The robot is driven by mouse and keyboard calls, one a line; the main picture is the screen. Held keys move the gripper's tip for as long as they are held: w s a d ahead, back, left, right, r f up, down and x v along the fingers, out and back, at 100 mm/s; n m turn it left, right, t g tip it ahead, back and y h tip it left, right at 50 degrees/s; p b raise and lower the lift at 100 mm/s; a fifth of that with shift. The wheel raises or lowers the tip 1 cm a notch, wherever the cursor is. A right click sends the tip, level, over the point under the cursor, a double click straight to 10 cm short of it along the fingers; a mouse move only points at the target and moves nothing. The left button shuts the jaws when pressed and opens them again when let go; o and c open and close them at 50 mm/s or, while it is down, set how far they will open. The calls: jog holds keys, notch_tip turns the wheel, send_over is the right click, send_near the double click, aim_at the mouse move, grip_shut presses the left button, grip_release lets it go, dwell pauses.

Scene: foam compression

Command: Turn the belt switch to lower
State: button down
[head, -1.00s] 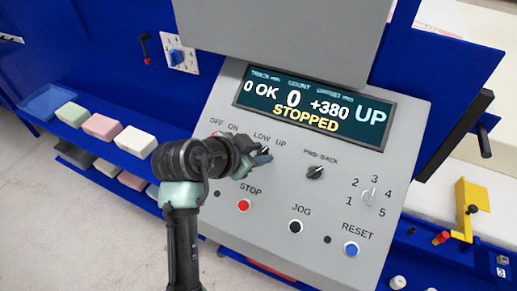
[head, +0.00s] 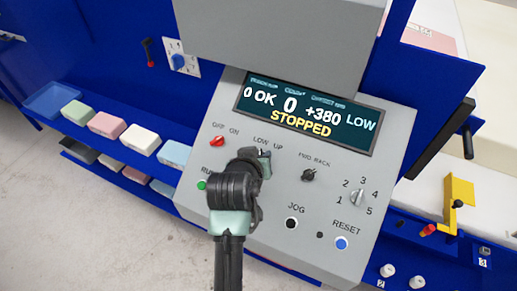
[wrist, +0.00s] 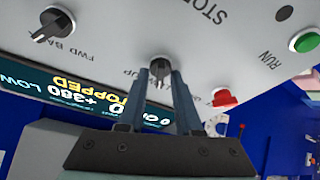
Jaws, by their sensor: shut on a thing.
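The belt switch (wrist: 160,65) is a small dark knob under the LOW and UP labels on the grey panel (head: 260,235). My gripper (wrist: 164,80) is shut on this knob, its two fingers on either side of it in the wrist view. In the head view my gripper (head: 263,158) covers most of the knob. The display (head: 307,113) reads "0 OK 0 +380 LOW" with STOPPED in yellow.
Near the gripper are the red OFF/ON switch (head: 216,141), the FWD/BACK knob (head: 308,174) and the green RUN button (head: 202,185). The black JOG button (head: 291,223), blue RESET button (head: 341,243) and numbered selector (head: 357,197) sit to the right. Foam blocks (head: 142,140) lie on the left shelf.

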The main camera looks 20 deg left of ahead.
jog(key=shift+r+n+y+p, duration=0.15)
jog(key=shift+n+y+p, duration=0.55)
jog(key=shift+n, duration=0.9)
jog(key=shift+g, duration=0.3)
jog(key=c, duration=0.9)
grip_release()
jog(key=b+v, duration=0.2)
jog(key=v, duration=1.1)
jog(key=shift+a, duration=0.15)
